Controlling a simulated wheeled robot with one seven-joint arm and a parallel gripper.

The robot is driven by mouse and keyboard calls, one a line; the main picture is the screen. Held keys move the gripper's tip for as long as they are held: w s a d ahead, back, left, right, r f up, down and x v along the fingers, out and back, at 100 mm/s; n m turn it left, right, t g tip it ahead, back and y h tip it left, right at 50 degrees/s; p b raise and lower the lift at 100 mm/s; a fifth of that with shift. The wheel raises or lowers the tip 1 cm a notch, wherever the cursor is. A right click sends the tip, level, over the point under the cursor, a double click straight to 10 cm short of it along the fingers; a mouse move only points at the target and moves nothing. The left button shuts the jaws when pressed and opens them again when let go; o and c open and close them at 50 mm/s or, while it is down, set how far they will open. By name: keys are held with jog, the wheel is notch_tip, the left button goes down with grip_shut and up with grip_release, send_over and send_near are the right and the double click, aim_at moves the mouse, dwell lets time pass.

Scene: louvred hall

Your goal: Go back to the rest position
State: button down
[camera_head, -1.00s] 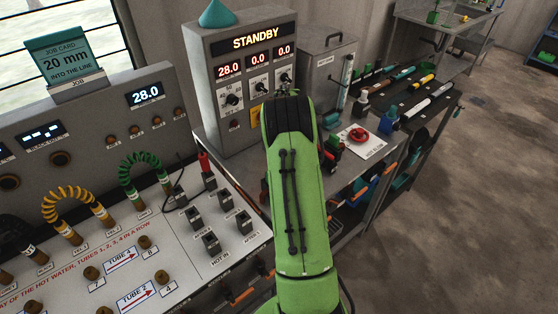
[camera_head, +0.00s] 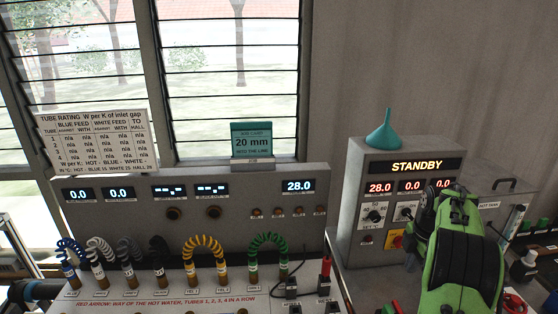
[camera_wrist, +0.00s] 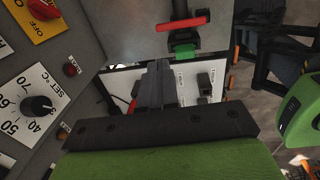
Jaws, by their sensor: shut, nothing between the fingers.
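My green arm (camera_head: 462,255) stands at the lower right of the head view, in front of the grey STANDBY box (camera_head: 352,215). The gripper end is hidden there behind the arm. In the wrist view my gripper (camera_wrist: 158,72) shows as two dark fingers together, with nothing between them. A SET °C dial (camera_wrist: 38,105) and a red switch on a yellow plate (camera_wrist: 42,9) are on the panel left of the fingers. The fingers appear apart from both.
The grey panel (camera_head: 135,200) carries displays and a job card reading 20 mm (camera_head: 252,141). Coloured coiled hoses, including a green one (camera_head: 268,242), stand on the white board. A teal funnel (camera_head: 383,130) sits on the STANDBY box. A red-handled part (camera_wrist: 182,23) is above the fingers.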

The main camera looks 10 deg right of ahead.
jog(key=s+a+r+m+t, duration=0.1)
jog(key=s+a+r+m, duration=0.25)
jog(key=a+r, duration=0.4)
jog(key=s+a+r+m+t, duration=0.15)
jog(key=a+r+m, duration=0.3)
jog(key=a, duration=0.65)
jog(key=s+a+f+m+t, duration=0.1)
jog(key=s+a+m, duration=0.3)
jog(key=s, duration=0.5)
jog(key=s+a+m+t, duration=0.1)
jog(key=s+a+m, duration=0.3)
jog(key=s+a, duration=0.3)
jog(key=s, duration=0.3)
jog(key=shift+s+a+f+m, duration=0.3)
jog(key=shift+f, duration=0.1)
